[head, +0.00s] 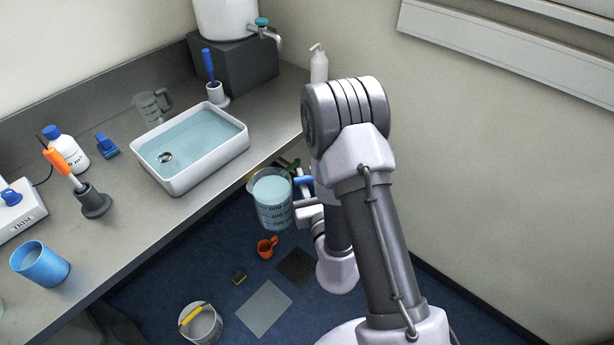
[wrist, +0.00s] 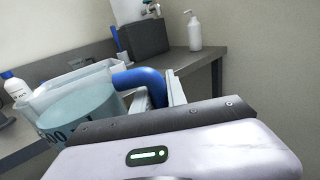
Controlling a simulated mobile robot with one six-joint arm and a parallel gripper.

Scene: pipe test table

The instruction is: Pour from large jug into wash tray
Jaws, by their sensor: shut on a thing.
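The large jug (head: 272,203) is clear with dark measure marks and holds pale blue liquid. It looks about upright, off the counter's front edge and above the floor, to the right of the wash tray. My gripper (head: 305,188) is shut on its blue handle, which shows clearly in the wrist view (wrist: 140,79). The jug (wrist: 82,118) fills the left of that view. The white wash tray (head: 215,172) stands on the counter, holding blue liquid and a small ring-like thing. In the wrist view the tray (wrist: 62,86) shows behind the jug, partly hidden by it.
A smaller clear jug (head: 146,108) and a blue brush in a holder (head: 217,96) stand behind the tray. A white bottle (head: 79,148), an orange-handled tool (head: 66,163) and a blue cup (head: 40,264) are left. A bucket (head: 201,323) stands on the floor.

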